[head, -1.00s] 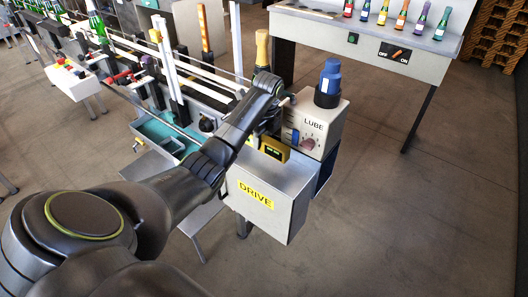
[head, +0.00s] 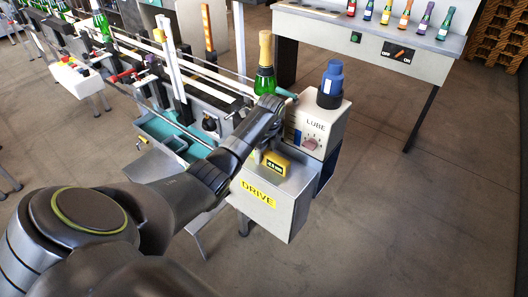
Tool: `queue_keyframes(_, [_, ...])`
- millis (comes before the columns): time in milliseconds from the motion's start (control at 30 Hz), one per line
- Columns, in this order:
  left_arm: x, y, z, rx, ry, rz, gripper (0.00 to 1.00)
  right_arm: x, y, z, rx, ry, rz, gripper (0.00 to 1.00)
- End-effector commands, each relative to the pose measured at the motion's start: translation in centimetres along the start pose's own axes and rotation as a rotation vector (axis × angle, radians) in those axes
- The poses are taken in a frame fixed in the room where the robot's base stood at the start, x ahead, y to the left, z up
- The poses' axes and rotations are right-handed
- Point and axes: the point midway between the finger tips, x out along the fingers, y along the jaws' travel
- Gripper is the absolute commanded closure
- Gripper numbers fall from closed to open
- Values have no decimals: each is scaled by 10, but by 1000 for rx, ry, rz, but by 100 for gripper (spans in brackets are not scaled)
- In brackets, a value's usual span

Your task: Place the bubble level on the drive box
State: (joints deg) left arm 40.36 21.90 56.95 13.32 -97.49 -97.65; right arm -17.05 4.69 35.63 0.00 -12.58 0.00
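The bubble level (head: 276,164) is a small yellow block with a dark display on its face. It is at the rear part of the top of the drive box (head: 291,183), a pale metal box with a yellow DRIVE label. My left gripper (head: 261,154) is at the left end of the level, mostly hidden behind my own wrist, and appears shut on it. I cannot tell whether the underside of the level touches the box top. My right gripper is not in view.
The LUBE box (head: 318,128) with a blue-capped bottle (head: 331,84) stands right behind the drive box. A green bottle (head: 265,66) with a gold neck stands behind my wrist. The front part of the drive box top is bare.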

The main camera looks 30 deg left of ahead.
Motion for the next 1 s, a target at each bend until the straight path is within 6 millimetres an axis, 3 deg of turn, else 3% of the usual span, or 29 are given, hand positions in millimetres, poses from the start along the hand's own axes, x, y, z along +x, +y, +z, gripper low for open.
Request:
queue_keyframes(467, [-9,-1,0,0,0,-2,48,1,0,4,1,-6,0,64])
queue_keyframes(567, [-23,-1,0,0,-1,-5,48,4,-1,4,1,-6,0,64])
queue_keyframes(800, [-82,-2,0,1,-2,-7,48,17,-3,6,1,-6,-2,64])
queue_keyframes(900, [-107,-1,1,-1,-1,-3,48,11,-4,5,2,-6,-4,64])
queue_keyframes(1000, [-116,0,1,-1,1,1,48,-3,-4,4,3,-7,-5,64])
